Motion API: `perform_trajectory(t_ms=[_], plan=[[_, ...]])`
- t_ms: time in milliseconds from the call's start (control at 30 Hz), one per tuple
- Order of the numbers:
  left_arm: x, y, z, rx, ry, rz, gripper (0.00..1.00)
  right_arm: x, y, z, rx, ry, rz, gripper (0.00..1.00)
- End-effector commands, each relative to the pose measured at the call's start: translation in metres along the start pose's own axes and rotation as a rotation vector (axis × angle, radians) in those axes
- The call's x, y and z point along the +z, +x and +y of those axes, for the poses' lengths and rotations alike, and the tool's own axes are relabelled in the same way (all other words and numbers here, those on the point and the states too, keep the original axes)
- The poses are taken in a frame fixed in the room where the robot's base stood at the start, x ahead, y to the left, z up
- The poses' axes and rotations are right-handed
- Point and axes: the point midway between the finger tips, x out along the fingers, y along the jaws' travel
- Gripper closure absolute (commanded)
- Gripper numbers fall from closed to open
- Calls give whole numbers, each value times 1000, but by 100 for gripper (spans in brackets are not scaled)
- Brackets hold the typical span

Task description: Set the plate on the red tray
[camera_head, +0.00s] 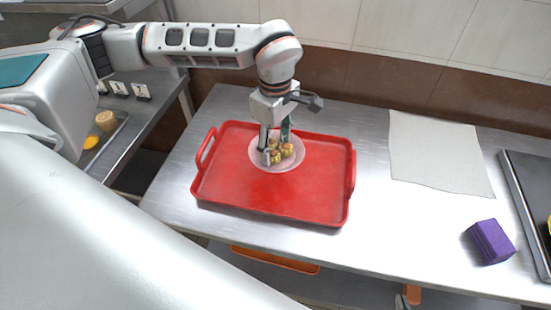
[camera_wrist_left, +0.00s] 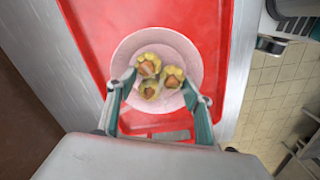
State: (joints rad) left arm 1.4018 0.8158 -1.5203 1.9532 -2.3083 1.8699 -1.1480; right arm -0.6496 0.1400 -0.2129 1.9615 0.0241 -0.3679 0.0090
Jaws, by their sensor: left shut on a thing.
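The red tray (camera_head: 225,192) lies on the steel table, with raised handles at its left and right ends. The pale pink round plate (camera_head: 257,162) is over the tray's far middle part and carries a few yellow-brown food pieces (camera_head: 275,157). In the left wrist view the plate (camera_wrist_left: 125,52) is within the red tray's outline (camera_wrist_left: 85,20), with the food (camera_wrist_left: 150,88) on it. I cannot tell whether the plate touches the tray. My right gripper is not in view.
A grey cloth (camera_head: 435,155) lies right of the tray. A purple block (camera_head: 490,242) and a dark-edged tray (camera_head: 520,190) are farther right. The table between the red tray and the block is clear. A tiled wall stands behind. Orange items show below the table's front edge.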

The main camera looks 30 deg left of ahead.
Motion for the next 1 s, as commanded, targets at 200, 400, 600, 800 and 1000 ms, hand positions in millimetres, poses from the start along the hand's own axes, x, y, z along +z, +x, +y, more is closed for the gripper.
perform_trajectory(t_ms=[200, 400, 600, 800, 1000], plan=[[0, 16, 0, 2, 2, 0, 74, -5, 0, 1, 1, 0, 8, 100], [0, 39, 0, -1, 2, 0, 74, -4, 0, 1, 1, 0, 7, 100], [0, 57, 1, 2, 2, 0, 74, 0, 1, 0, 0, 0, 1, 100], [0, 57, 1, 3, 2, 0, 74, 2, 1, 0, 0, 0, -2, 100], [0, 60, 0, 1, 1, 0, 32, 3, 2, 0, 0, 0, -3, 100]])
